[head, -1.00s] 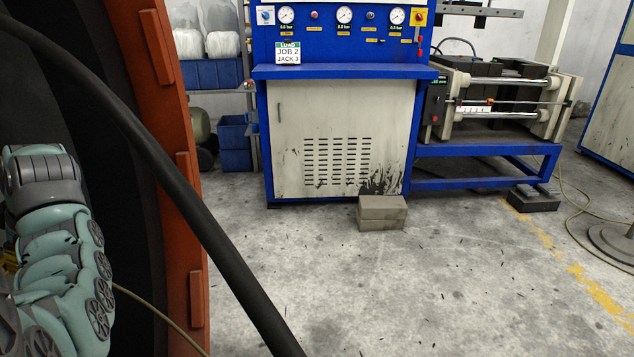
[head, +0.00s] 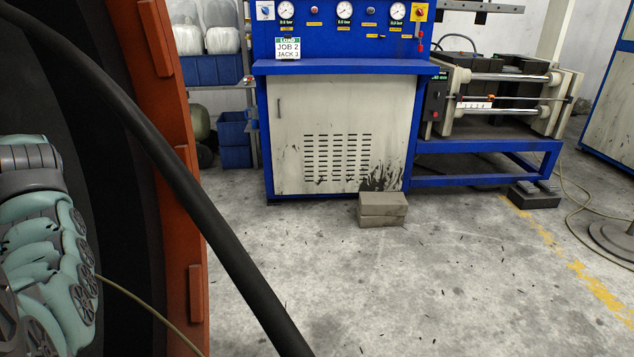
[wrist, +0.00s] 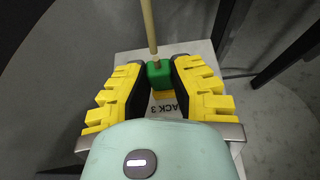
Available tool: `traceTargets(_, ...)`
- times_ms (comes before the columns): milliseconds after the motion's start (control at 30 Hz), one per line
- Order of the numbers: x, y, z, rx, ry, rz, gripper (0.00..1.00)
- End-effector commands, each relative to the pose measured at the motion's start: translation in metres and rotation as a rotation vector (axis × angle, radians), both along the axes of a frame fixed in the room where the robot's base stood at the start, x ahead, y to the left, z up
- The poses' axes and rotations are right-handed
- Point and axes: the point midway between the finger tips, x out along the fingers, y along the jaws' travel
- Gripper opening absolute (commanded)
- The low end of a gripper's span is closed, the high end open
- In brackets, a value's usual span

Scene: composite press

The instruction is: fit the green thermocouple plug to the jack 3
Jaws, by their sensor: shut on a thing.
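The green thermocouple plug (wrist: 159,73) shows in the wrist view between the yellow-and-black fingers of my gripper (wrist: 158,80). My gripper is shut on it, and a tan cable rises from the plug. Below it is a pale plate (wrist: 188,50) with a yellow patch and dark lettering that reads "ACK 3", partly covered. The jack's socket is hidden, so I cannot tell whether the plug touches it. In the head view my arm is at the left edge and my gripper is out of sight. A sign (head: 288,48) on the blue machine reads JOB 2, JACK 3.
A thick black hose (head: 190,185) crosses the left of the head view before an orange-rimmed dark round opening (head: 195,290). A thin tan cable (head: 150,312) runs beside my arm. Grey blocks (head: 382,210) lie by the blue control cabinet (head: 345,130). The floor (head: 420,290) is mostly clear.

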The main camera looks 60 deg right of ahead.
Motion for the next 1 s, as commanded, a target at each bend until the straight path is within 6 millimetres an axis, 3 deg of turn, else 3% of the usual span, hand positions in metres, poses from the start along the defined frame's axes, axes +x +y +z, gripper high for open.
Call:
traceTargets(833, 0.0029, 0.003, 0.0008, 0.001, -0.003, 0.003, 0.0)
traceTargets(867, 0.003, 0.003, 0.001, 0.001, -0.003, 0.003, 0.26)
traceTargets(1000, 0.0027, 0.0028, 0.0007, 0.0, -0.002, 0.003, 0.4)
